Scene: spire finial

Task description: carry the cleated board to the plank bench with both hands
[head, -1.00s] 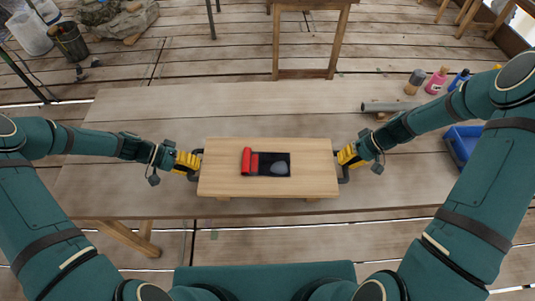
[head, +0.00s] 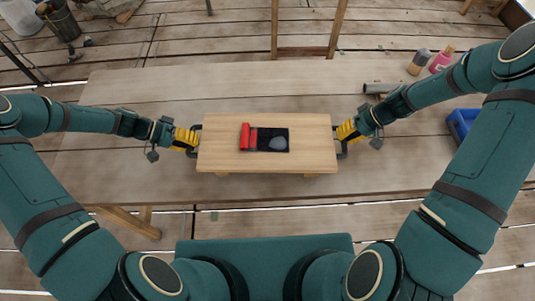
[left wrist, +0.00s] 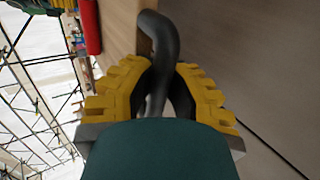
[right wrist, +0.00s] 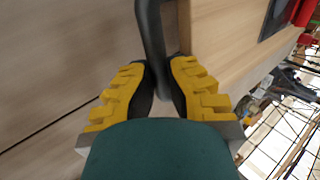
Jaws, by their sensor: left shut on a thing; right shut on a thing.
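The cleated board (head: 220,155) is a light wooden board with dark handles at both ends and cleats under its front edge. It lies level at the middle of the plank bench (head: 130,95) in the head view; I cannot tell whether it touches the bench. My left gripper (head: 193,139) is shut on the left handle, a dark bar also seen in the left wrist view (left wrist: 160,45). My right gripper (head: 342,134) is shut on the right handle, which shows in the right wrist view (right wrist: 152,35). A red roll (head: 244,136) and a black mat (head: 280,146) with a grey oval thing lie on the board.
A grey tube (head: 378,88), a brown-grey bottle (head: 419,62) and a pink bottle (head: 441,60) are at the bench's back right. A blue crate (head: 462,124) is at the right. The bench left of the board is clear.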

